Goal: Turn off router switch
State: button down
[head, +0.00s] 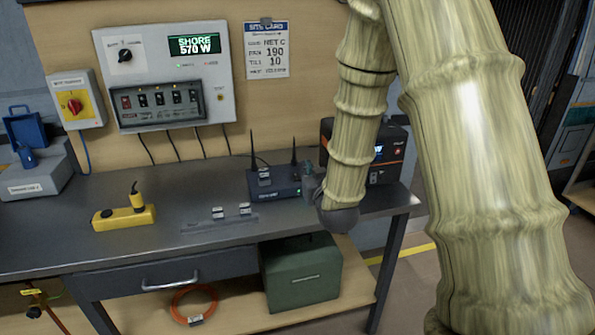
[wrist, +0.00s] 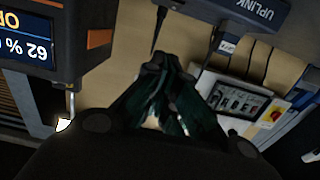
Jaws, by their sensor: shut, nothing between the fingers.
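The dark router (head: 272,186) with two antennas stands on the bench near its back edge, with a small tag on top. It also shows upside down in the wrist view, marked UPLINK (wrist: 240,14). My gripper (head: 308,182) is beside the router's right end in the head view, mostly hidden by my arm. In the wrist view my gripper (wrist: 168,62) has its dark green fingers drawn together, empty, below the router and an antenna. I cannot tell contact with the router. A grey wall panel (head: 218,84) has a row of small switches (head: 160,98); their labels are unreadable.
An orange-trimmed black power unit (head: 392,150) stands close behind my arm; its 62 % display (wrist: 25,35) shows in the wrist view. A yellow power strip (head: 122,218) lies on the left of the bench (head: 80,245). A red rotary switch (head: 75,105) is on the wall.

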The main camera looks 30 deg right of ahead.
jog(key=shift+w, duration=0.1)
send_over(298, 179)
jog(key=shift+s+f+p, duration=0.3)
jog(key=shift+f+p, duration=0.15)
jog(key=shift+f, duration=0.2)
jog(key=f, duration=0.2)
jog(key=shift+w+f, duration=0.4)
jog(key=shift+f, duration=0.6)
